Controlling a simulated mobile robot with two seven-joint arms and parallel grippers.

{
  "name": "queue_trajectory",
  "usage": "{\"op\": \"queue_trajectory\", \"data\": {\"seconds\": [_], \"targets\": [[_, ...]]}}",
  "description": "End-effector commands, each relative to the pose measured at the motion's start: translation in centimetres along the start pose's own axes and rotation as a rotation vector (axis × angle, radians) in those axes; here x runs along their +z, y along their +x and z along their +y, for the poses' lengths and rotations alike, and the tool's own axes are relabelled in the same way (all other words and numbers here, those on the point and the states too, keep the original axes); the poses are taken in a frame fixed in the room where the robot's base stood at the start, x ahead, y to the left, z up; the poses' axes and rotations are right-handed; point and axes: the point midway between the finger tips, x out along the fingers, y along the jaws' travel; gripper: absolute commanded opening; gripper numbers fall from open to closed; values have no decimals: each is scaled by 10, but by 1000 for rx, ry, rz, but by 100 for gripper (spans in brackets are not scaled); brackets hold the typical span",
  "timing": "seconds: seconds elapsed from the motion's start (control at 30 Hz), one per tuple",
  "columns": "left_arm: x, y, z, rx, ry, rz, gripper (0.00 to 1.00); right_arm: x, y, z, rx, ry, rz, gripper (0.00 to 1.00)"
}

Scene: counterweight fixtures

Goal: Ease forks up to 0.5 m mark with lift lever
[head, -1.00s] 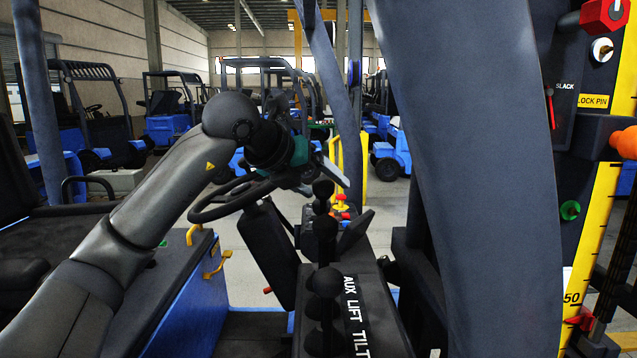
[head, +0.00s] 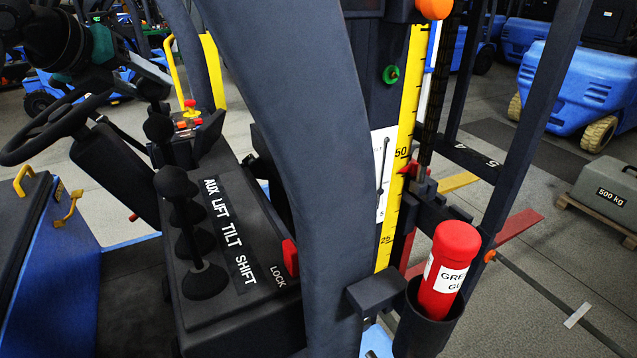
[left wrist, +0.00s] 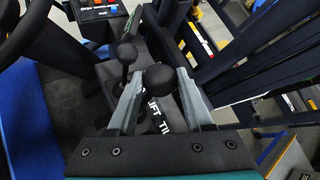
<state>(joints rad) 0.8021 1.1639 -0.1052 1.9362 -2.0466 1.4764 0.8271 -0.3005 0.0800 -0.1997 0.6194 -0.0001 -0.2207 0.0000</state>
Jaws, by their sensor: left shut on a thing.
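My left gripper (head: 150,78) comes in at the upper left and is shut on a black ball knob (left wrist: 160,77), which sits between its fingers in the left wrist view. Beside the "LIFT" label (left wrist: 153,107), this looks like the lift lever; its knob also shows in the head view (head: 150,90). Two nearer lever knobs stand free, one in front (head: 175,182). The yellow height scale (head: 402,150) reads 50 and 25. A small red piece (head: 410,167) on the carriage side sits just below the 50 mark. I cannot clearly make out the forks. My right gripper is not in view.
The thick dark post (head: 305,150) stands between the lever console and the mast. A red grease canister (head: 449,262) sits in a black holder (head: 428,325). The steering wheel (head: 50,130) is close under my left arm. A 500 kg weight (head: 608,190) rests at the right.

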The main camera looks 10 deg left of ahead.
Motion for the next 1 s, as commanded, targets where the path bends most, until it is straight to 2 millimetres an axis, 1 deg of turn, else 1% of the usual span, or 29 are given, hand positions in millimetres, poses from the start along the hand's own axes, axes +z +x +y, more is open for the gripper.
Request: {"op": "queue_trajectory", "data": {"seconds": [0.37,0.43,0.6,0.67,0.8,1.0], "targets": [[0,0,0,-1,-1,-2,20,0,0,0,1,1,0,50],[0,-1,3,1,-1,-3,20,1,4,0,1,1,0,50],[-3,-9,22,4,-2,-4,20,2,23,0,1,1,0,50],[-3,-12,26,3,-1,-2,19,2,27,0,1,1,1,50],[-2,-15,29,2,0,1,19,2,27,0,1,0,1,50],[-2,-15,28,2,0,2,19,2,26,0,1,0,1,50]]}}
